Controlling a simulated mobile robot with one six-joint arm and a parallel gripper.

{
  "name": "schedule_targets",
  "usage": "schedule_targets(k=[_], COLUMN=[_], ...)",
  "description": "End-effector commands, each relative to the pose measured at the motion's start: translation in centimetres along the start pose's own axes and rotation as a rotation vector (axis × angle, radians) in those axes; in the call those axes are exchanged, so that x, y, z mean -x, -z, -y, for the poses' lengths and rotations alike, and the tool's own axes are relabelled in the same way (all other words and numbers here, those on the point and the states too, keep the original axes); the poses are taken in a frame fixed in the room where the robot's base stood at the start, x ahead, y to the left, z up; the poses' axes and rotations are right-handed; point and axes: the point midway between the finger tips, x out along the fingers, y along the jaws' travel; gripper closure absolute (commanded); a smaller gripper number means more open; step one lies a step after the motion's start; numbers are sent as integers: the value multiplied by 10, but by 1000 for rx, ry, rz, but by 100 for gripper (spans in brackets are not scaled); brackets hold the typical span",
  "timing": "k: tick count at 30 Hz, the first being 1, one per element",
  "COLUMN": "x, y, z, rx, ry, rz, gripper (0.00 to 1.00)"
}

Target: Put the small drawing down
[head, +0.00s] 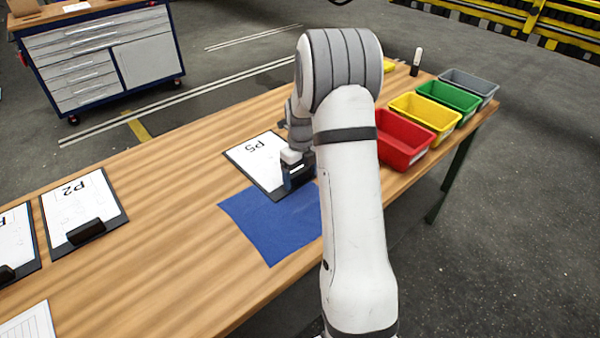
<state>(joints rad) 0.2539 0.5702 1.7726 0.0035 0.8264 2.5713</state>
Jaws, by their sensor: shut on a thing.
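A small drawing marked P5 (252,158) is on a dark clipboard just beyond the blue mat (258,228), and its near end meets the mat's far edge in the picture. My gripper (290,184) is shut on the clipboard's near end. My wrist and arm hide the clipboard's right side and part of the mat. I cannot tell whether the clipboard touches the table or is slightly above it.
Clipboard P2 (78,207) and another clipboard (15,243) lie at left, with a paper sheet (28,325) nearer. Red (402,150), yellow (425,126), green (448,108) and grey (468,90) bins line the table's right end. Bare wood (165,200) lies between P2 and the mat.

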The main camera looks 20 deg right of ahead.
Motion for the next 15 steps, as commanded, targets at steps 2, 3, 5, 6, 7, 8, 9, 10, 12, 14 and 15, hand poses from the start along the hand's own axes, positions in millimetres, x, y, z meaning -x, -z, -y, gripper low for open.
schedule_targets(k=[2,3,5,6,7,8,9,10,12,14,15], x=[0,0,0,-1,-2,-3,-5,-6,-8,-10,-12], y=[0,0,0,0,0,0,0,0,0,0,0], z=[0,0,0,0,0,0,0,0,-1,-1,-1], rx=[0,0,1,1,1,1,1,1,1,1,1], ry=[0,0,0,0,0,0,0,0,0,-1,-1], rz=[0,0,0,0,0,0,0,0,-1,-2,-2], gripper=[66,66,66,66,66,66,66,66,66,66,66])
